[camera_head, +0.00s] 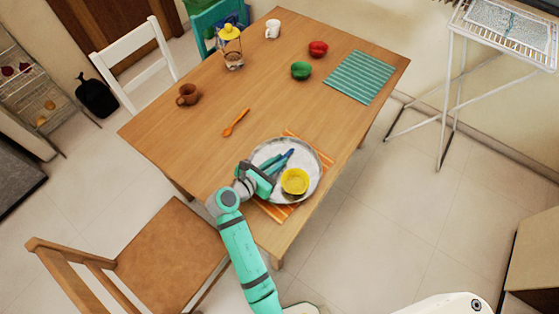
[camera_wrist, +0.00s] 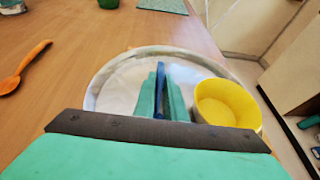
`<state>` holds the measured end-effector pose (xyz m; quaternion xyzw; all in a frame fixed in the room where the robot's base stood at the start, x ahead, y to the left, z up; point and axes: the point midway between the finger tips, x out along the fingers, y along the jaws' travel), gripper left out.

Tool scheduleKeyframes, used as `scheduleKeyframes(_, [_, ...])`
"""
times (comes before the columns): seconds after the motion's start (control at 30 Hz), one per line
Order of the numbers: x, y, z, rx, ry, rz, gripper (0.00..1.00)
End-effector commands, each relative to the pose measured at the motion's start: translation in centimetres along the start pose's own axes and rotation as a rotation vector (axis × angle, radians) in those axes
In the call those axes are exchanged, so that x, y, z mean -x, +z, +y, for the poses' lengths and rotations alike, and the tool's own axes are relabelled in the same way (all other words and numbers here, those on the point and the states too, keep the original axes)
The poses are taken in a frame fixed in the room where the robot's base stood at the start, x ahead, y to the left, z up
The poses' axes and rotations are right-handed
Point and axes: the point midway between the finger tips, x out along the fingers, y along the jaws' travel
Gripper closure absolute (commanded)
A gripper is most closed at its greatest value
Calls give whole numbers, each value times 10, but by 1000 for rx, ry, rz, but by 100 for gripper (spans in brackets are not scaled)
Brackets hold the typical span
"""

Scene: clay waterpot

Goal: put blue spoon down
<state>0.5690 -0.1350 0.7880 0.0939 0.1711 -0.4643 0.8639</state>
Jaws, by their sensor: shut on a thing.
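The blue spoon (camera_head: 286,156) is held between the green fingers of my gripper (camera_head: 279,163), over the round pale tray (camera_head: 313,164). In the wrist view the blue spoon (camera_wrist: 160,85) shows as a narrow strip between the two fingers of my gripper (camera_wrist: 161,80). I cannot tell whether the spoon touches the tray. A yellow bowl (camera_head: 295,181) sits on the tray to the right of the fingers; the yellow bowl also shows in the wrist view (camera_wrist: 226,103).
An orange striped mat (camera_head: 277,211) lies under the tray. An orange spoon (camera_head: 236,122) lies to the left on the wooden table (camera_head: 190,137). A green bowl (camera_head: 301,70), red bowl (camera_head: 318,48) and teal mat (camera_head: 360,77) are farther back. The table's middle is clear.

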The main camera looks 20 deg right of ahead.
Motion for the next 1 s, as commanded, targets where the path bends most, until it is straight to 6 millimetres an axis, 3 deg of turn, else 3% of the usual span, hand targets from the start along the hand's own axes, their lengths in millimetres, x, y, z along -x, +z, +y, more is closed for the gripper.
scheduleKeyframes(0.37, [-2, -4, 0, 1, 0, -1, 100])
scheduleKeyframes(0.4, [-1, -4, 0, 0, 1, -1, 82])
scheduleKeyframes(0.47, [-1, -4, 1, 0, 1, -1, 71])
scheduleKeyframes(0.83, [2, -1, 2, -1, 3, -1, 71])
scheduleKeyframes(1.0, [24, -1, 2, 1, 6, -2, 71])
